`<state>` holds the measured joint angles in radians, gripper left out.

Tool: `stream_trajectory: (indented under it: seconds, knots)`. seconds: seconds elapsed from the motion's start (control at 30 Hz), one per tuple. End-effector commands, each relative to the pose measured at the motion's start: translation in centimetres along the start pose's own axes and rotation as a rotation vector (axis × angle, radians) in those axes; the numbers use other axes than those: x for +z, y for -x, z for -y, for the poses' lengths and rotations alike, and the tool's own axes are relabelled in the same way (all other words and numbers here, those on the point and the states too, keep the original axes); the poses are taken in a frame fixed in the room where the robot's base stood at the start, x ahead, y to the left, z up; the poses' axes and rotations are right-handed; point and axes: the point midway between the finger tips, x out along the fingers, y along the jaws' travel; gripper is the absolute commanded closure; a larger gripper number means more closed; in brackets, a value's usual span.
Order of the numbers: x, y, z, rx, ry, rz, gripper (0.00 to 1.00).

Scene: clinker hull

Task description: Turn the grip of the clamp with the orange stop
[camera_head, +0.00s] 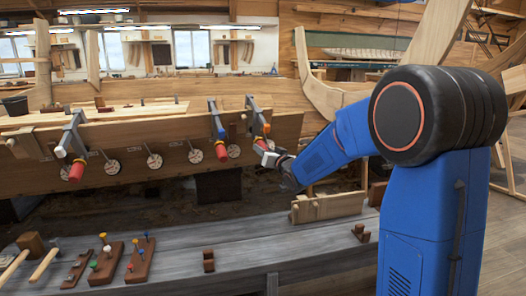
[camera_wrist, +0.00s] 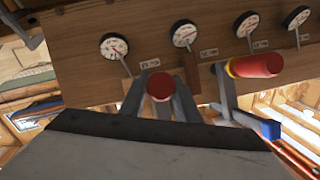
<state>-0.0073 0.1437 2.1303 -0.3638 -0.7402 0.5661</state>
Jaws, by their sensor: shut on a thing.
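The clamp with the orange stop (camera_head: 267,128) hangs on the upper edge of the plank, rightmost of three clamps in the head view. Its red grip (camera_head: 261,145) points toward my gripper (camera_head: 270,154). In the wrist view my gripper (camera_wrist: 160,100) is shut on this red grip (camera_wrist: 160,86), seen end-on between the fingers. The clamp's bar and orange stop are hidden in the wrist view. The clamp with a blue stop (camera_head: 221,133) is just to its left, with its own red grip (camera_head: 222,152); that grip shows at right in the wrist view (camera_wrist: 255,66).
A third clamp (camera_head: 74,132) with a red grip is at the plank's left. Several round dials (camera_head: 154,161) line the plank (camera_head: 135,135). Below, a grey bench (camera_head: 240,238) holds wooden blocks with coloured pegs (camera_head: 140,258) and mallets (camera_head: 45,260).

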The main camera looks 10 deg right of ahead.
Motion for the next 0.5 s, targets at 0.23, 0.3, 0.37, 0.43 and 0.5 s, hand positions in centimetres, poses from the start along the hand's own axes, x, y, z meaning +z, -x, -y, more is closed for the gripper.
stream_trajectory:
  seconds: [0.23,0.3,0.37,0.43,0.5]
  knots:
    - [0.11,0.00,-0.12,-0.047,-0.118,0.001,0.93]
    - [0.09,0.00,-0.11,-0.056,-0.141,0.001,0.93]
    - [0.10,0.00,-0.09,-0.062,-0.155,0.001,0.93]
    - [0.11,0.00,-0.09,-0.067,-0.166,0.001,0.93]
    - [0.10,0.00,-0.09,-0.070,-0.176,0.001,0.93]
